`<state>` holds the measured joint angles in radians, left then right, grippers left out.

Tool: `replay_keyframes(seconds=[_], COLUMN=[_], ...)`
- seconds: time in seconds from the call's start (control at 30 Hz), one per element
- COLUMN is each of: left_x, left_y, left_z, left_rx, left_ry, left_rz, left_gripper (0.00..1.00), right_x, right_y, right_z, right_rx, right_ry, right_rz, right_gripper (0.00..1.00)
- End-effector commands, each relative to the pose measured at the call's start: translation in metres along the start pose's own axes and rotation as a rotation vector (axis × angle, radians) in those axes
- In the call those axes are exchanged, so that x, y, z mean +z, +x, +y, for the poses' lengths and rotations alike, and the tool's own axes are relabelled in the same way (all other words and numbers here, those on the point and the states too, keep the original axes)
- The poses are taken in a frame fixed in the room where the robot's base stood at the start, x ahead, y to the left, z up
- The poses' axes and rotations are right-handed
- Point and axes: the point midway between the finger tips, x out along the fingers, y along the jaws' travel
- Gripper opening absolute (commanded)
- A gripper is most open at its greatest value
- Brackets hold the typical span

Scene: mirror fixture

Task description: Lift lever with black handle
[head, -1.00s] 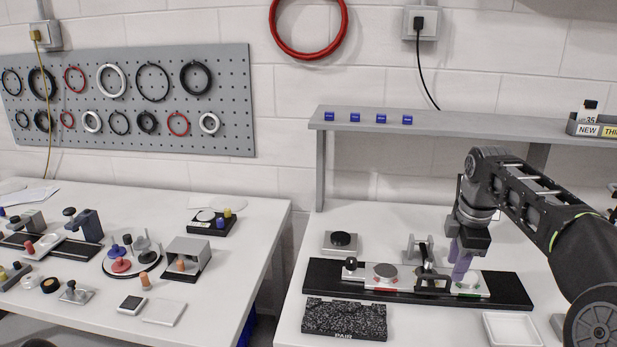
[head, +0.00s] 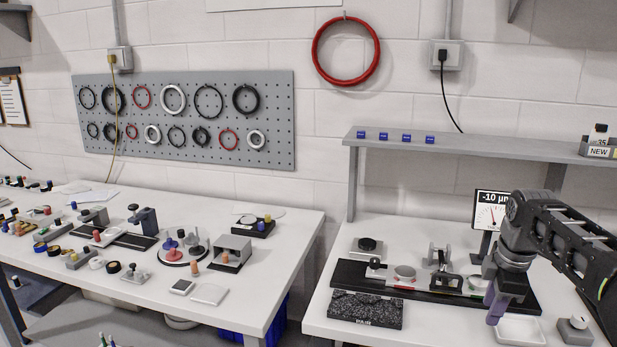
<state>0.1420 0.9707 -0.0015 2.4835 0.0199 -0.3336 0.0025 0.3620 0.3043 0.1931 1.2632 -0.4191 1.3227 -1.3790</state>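The mirror fixture is a long black base (head: 350,273) on the right bench. It carries a round disc with a red mark (head: 404,273) at left and a part with a green mark at right, partly hidden by my arm. Between them stands a grey bracket with a dark upright lever (head: 442,262); its black handle is small and hard to separate from the bracket. My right gripper (head: 496,310), with purple fingers, hangs over the front right of the base near the white tray, apart from the lever. Its fingers overlap, so its opening is unclear. My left gripper is out of view.
A dark speckled block (head: 365,309) lies in front of the fixture. A white tray (head: 522,331) and a grey knobbed block (head: 575,328) are at front right. A gauge display (head: 492,206) reading -10 µm stands behind. A shelf (head: 470,144) spans above the bench.

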Motion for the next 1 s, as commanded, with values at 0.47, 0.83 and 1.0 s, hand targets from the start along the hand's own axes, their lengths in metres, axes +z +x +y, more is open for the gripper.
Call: replay_keyframes(seconds=[0.47,0.83,1.0], left_x=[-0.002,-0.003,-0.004], left_y=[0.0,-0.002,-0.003], left_z=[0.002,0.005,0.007], left_rx=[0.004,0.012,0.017], left_ry=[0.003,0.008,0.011], left_rz=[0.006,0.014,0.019], left_gripper=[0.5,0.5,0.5], right_x=[-0.071,-0.191,-0.226], right_y=[0.11,0.281,0.341], right_z=[-0.022,-0.163,-0.285], right_rx=[-0.053,-0.24,-0.367], right_ry=[0.133,0.542,0.864], right_rz=[0.101,0.241,0.234], right_gripper=[0.34,0.34,0.34])
